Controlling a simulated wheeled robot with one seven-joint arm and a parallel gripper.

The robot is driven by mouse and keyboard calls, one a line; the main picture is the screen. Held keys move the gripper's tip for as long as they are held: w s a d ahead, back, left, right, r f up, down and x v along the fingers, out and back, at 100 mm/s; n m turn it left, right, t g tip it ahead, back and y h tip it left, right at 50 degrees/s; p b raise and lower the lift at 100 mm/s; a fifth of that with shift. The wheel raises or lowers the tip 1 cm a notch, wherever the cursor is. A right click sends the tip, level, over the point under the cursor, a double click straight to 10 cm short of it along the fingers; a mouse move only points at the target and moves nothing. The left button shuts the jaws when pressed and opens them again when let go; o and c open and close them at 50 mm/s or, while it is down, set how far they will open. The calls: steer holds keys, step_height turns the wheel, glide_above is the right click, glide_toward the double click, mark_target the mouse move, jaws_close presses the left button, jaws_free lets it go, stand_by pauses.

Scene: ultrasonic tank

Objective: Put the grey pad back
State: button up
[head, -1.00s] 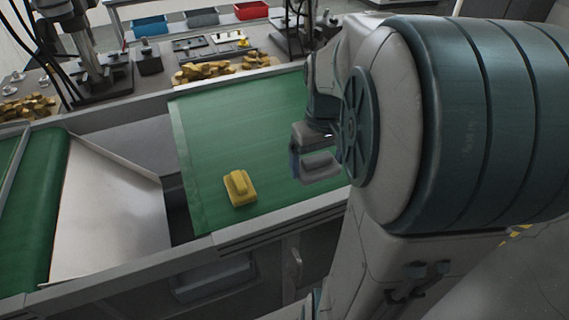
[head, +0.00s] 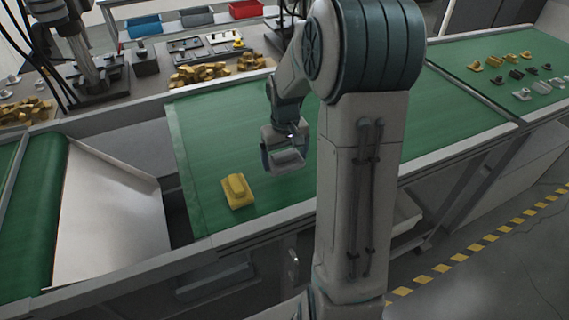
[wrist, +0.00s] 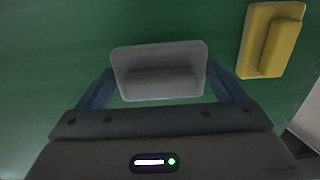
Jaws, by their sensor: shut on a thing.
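In the head view the grey pad (head: 288,161) hangs below my wrist over the green belt (head: 215,125). I cannot tell exactly how high above the belt it is. A similar yellow pad (head: 238,190) lies on the belt to the left of my gripper. It also shows at the upper right of the wrist view (wrist: 268,42).
Several small yellow, dark and grey parts (head: 520,75) lie on the belt at the far right. Piles of yellow pieces (head: 198,73) lie on the workbench behind. Blue, grey and red bins (head: 144,27) stand at the back. A metal chute (head: 110,215) is left of the belt.

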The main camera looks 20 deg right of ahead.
mark_target(285, 160)
steer(key=shift+f+p, duration=0.35)
steer(key=shift+f, duration=1.45)
steer(key=shift+f, duration=0.1)
steer(key=shift+f, duration=0.15)
steer(key=o, duration=0.6)
steer(key=shift+r, duration=0.2)
